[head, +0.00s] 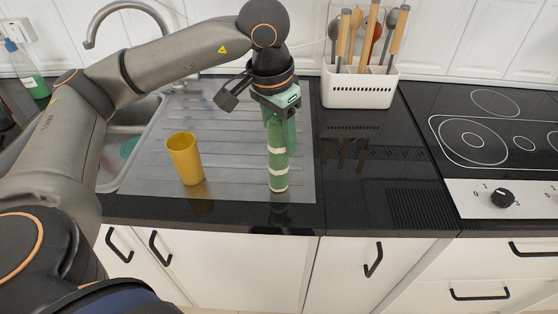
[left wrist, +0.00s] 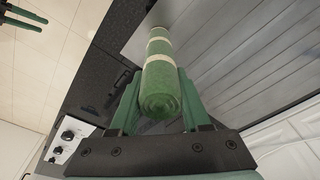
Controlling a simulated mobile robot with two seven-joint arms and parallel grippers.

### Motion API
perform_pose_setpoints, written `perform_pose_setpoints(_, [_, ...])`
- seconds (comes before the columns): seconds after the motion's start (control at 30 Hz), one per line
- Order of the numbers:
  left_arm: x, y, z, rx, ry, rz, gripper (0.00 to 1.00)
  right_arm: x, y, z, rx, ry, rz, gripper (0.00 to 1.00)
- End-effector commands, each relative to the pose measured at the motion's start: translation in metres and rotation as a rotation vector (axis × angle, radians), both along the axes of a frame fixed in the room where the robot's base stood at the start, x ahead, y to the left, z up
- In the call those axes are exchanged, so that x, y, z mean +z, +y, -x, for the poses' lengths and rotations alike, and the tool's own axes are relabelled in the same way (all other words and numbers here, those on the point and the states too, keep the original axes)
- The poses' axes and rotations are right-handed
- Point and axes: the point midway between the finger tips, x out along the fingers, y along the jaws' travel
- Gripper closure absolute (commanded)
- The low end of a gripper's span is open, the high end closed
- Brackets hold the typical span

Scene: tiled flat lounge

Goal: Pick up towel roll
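The towel roll (head: 278,165) is green with pale bands. It stands upright on the steel drainboard (head: 235,160). My left gripper (head: 281,122) is above it, with its green fingers reaching down around its upper part. In the left wrist view the roll (left wrist: 160,86) lies between the two fingers, its round end towards the palm. The fingers lie close along both sides, but whether they press on it cannot be told. My right gripper shows at the top left of the left wrist view (left wrist: 22,18), over the floor, empty with its two fingers apart.
A yellow cup (head: 185,158) stands on the drainboard left of the roll. The sink and tap (head: 92,38) are further left. A white utensil holder (head: 358,86) stands behind at the right, and the hob (head: 490,135) is far right. Dark counter between is clear.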

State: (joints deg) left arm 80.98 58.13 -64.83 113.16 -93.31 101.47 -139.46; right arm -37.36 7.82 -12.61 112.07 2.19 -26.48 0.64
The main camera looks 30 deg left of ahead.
Motion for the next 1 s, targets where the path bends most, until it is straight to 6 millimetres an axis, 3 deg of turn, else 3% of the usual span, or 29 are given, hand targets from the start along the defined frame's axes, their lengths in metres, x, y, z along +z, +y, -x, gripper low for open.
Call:
perform_pose_setpoints(0.03, [0.0,0.0,0.0,0.0,0.0,0.0,0.61,0.0,0.0,0.0,0.0,0.0,0.0,0.5])
perform_pose_setpoints(0.4, [0.0,0.0,0.0,0.0,0.0,0.0,1.0,0.002,0.0,-0.001,0.0,-0.006,-0.001,0.5])
perform_pose_setpoints(0.77, [0.003,0.0,0.0,0.0,-0.002,0.0,1.0,0.003,0.0,-0.002,0.0,-0.008,-0.001,0.5])
perform_pose_setpoints(1.0, [0.028,-0.001,-0.001,-0.001,-0.005,0.001,1.0,0.002,0.0,-0.002,0.0,-0.006,-0.001,0.5])
